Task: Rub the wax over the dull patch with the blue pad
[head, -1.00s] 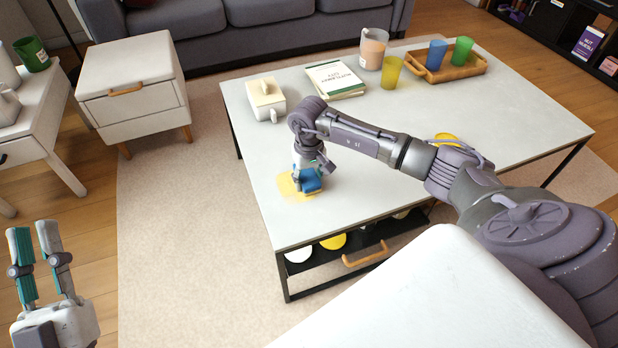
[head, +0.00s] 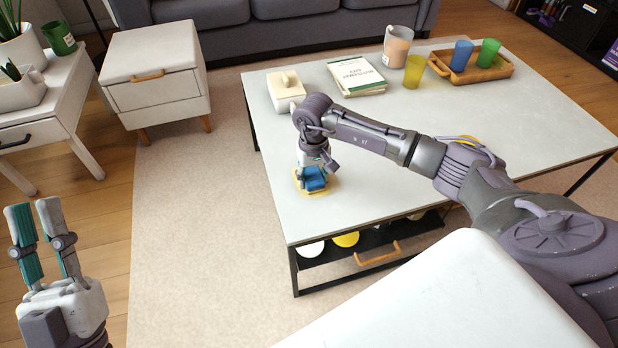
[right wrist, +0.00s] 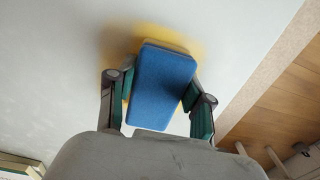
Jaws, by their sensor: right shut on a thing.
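The blue pad (head: 313,179) is at the near left part of the white coffee table, and it also fills the middle of the right wrist view (right wrist: 161,86). My right gripper (right wrist: 157,100) is shut on the pad, one finger on each side. The pad is over a yellow patch (head: 299,187) on the table top, whose edges show around it; this patch also shows beyond the pad in the right wrist view (right wrist: 188,40). Whether the pad presses on the table is hard to tell. My left gripper (head: 33,208) is open and empty, over the floor at the left.
The table's near middle is clear.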

